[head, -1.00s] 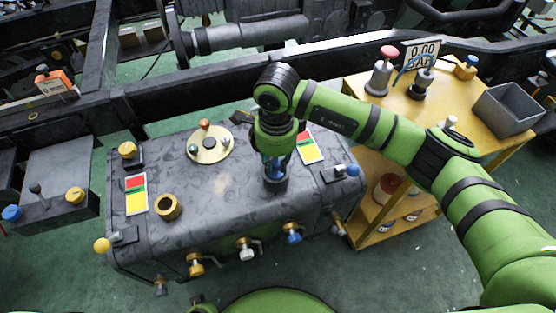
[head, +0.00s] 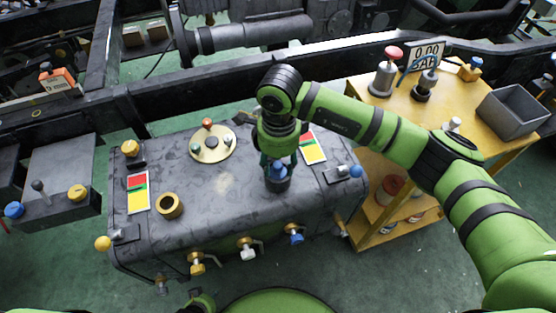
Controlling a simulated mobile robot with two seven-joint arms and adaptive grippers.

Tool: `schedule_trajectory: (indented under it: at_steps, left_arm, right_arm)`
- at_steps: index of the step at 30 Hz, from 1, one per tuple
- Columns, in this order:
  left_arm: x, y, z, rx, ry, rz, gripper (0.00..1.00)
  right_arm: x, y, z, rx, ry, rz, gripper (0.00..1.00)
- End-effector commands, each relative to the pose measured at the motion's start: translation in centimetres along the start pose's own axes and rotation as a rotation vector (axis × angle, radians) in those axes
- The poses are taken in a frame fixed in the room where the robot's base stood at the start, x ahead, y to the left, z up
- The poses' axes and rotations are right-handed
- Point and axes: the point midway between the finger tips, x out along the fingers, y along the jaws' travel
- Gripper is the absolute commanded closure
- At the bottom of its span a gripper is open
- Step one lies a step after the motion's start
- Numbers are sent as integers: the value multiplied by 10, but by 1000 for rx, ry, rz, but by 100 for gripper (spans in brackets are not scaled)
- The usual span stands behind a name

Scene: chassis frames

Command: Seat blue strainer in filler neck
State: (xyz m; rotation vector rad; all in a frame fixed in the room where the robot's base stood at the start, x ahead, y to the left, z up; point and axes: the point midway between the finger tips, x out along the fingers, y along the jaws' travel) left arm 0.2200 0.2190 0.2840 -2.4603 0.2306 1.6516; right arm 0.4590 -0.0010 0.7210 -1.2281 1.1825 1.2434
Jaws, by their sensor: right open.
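The blue strainer (head: 278,172) sits upright in the dark filler neck (head: 278,185) on the right part of the grey tank top. Its blue upper part shows at the mouth of the neck, and its lower part is hidden inside. My right gripper (head: 279,164) points down directly over the strainer, with its fingers open on either side of it. Whether a finger still touches the strainer I cannot tell. A second, brass-coloured neck (head: 169,206) stands empty on the left part of the tank.
The grey tank (head: 225,225) carries a round plate (head: 212,146) with small knobs, red-yellow-green labels and several front valves. A yellow cart (head: 450,110) with a grey bin (head: 512,112) stands on the right. Dark chassis rails run behind. The middle of the tank top is clear.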

Motion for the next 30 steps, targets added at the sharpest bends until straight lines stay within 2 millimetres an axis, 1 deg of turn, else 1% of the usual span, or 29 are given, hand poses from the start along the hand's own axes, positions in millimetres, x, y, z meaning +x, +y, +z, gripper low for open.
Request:
schedule_trajectory:
  at_steps: [1, 4, 12, 15, 18, 21, 24, 30]
  left_arm:
    - [-3, 1, -4, -1, 3, 2, 66]
    - [0, 3, -2, -2, 1, 4, 66]
    - [2, 5, -2, 0, 3, 7, 66]
    - [3, 5, -2, 1, 5, 7, 66]
    - [4, 5, -3, 1, 9, 7, 66]
    - [4, 5, -6, 1, 15, 7, 66]
    - [4, 5, -8, 1, 21, 6, 66]
    - [4, 4, -10, 1, 23, 6, 66]
  right_arm:
    - [-4, 0, 0, 0, 0, 0, 55]
    - [-18, -2, 0, -1, -2, -5, 55]
    - [-77, -1, 0, -1, -1, -6, 55]
    - [-96, -1, 0, -1, -1, -4, 55]
    - [-110, -1, 0, 0, -1, -3, 55]
    - [-118, 0, 0, 0, 0, -1, 55]
    - [-122, 0, 0, 0, -1, 0, 55]
    - [-122, 0, 0, 0, -1, 0, 55]
